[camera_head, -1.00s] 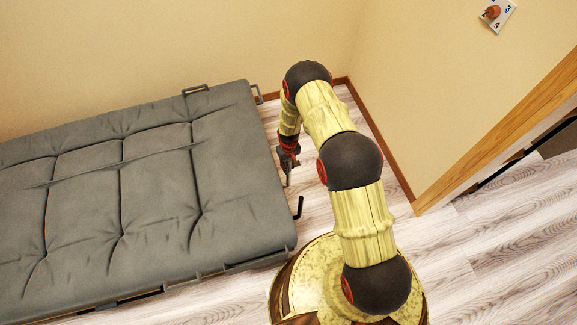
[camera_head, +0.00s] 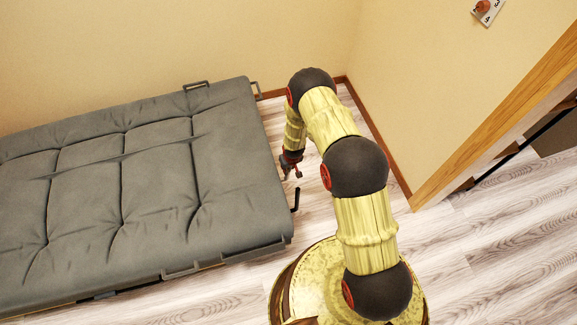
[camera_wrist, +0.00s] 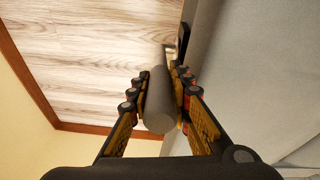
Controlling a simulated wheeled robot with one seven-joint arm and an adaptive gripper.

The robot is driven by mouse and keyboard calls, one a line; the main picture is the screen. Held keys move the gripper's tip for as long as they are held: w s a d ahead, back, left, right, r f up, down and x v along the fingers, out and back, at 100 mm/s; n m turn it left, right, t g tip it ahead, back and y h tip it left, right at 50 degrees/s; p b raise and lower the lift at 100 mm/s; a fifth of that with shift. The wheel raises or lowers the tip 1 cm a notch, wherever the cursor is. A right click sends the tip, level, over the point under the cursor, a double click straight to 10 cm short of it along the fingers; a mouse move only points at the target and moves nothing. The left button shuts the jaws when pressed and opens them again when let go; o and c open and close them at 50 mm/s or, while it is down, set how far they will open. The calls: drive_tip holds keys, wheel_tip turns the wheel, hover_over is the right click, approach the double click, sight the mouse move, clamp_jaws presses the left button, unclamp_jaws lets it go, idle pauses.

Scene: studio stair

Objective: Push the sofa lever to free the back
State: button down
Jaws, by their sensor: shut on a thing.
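The sofa (camera_head: 160,170) is a grey tufted cushion lying flat, at the left of the head view. A thin black lever (camera_head: 295,200) sticks out at its right side near the front. My gripper (camera_head: 291,174) points down just beyond this lever, close to the sofa's right edge. In the wrist view, my gripper (camera_wrist: 160,98) has its fingers on both sides of a grey rod (camera_wrist: 159,100) and is shut on it. I cannot tell whether this rod is part of the lever. A dark hooked piece (camera_wrist: 183,40) shows past the fingertips, beside the sofa side (camera_wrist: 250,80).
Yellow walls (camera_head: 280,40) meet in a corner behind the sofa, with brown skirting (camera_head: 375,135). A wooden frame (camera_head: 490,125) stands at the right.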

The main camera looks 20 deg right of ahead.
drive_tip(key=s+t, duration=0.1)
drive_tip(key=s, duration=0.1)
drive_tip(key=s+f+t, duration=0.1)
drive_tip(key=s, duration=0.1)
drive_tip(key=shift+s+f, duration=0.1)
drive_tip(key=shift+f, duration=0.1)
drive_tip(key=c, duration=1.6)
unclamp_jaws()
drive_tip(key=shift+w+r, duration=0.1)
drive_tip(key=shift+w, duration=0.1)
drive_tip(key=v, duration=1.2)
drive_tip(key=shift+c, duration=0.6)
